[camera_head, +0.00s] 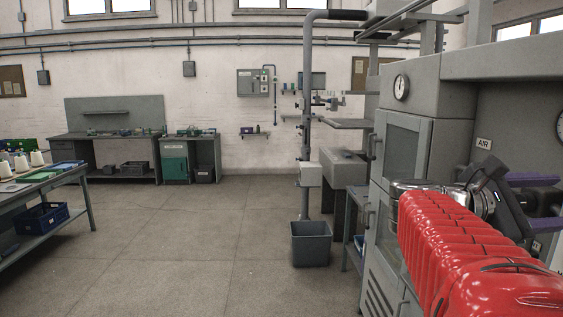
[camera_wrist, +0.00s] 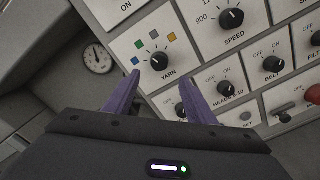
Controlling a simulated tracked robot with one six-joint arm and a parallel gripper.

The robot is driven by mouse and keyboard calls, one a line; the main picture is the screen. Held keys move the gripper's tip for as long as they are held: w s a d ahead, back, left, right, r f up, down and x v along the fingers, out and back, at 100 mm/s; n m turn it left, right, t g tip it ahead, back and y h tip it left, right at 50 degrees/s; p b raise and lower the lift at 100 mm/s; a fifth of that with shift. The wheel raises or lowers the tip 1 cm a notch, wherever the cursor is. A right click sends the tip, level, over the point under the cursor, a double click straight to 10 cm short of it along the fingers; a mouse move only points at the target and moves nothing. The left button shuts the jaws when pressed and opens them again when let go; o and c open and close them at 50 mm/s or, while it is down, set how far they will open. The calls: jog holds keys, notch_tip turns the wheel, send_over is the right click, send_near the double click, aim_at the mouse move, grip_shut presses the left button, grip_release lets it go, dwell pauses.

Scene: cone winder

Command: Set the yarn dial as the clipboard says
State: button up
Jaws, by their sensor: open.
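The yarn dial (camera_wrist: 160,60) is a black round knob on a pale panel plate marked YARN in the wrist view. Small colour squares sit around its upper left: blue, green, grey and orange. Its pointer is too small for me to read surely. My gripper (camera_wrist: 159,88) is open, with its two purple fingers pointing at the panel. The fingertips are below the dial in the picture, and nothing is between them. In the head view my gripper (camera_head: 543,201) is at the right, by the machine. I cannot make out a clipboard in either view.
The speed dial (camera_wrist: 232,19), belt dial (camera_wrist: 273,64) and heads dial (camera_wrist: 227,88) sit close by on the panel. A red knob (camera_wrist: 313,94) is at the right. The grey machine cabinet (camera_head: 398,150) stands at the right. A grey bin (camera_head: 311,245) is left of it; the middle floor is clear.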

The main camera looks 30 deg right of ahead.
jog(key=x, duration=1.1)
jog(key=shift+c, duration=0.3)
jog(key=shift+a, duration=0.1)
jog(key=c, duration=0.9)
jog(key=shift+s, duration=0.1)
jog(key=shift+c, duration=0.4)
jog(key=shift+f, duration=0.1)
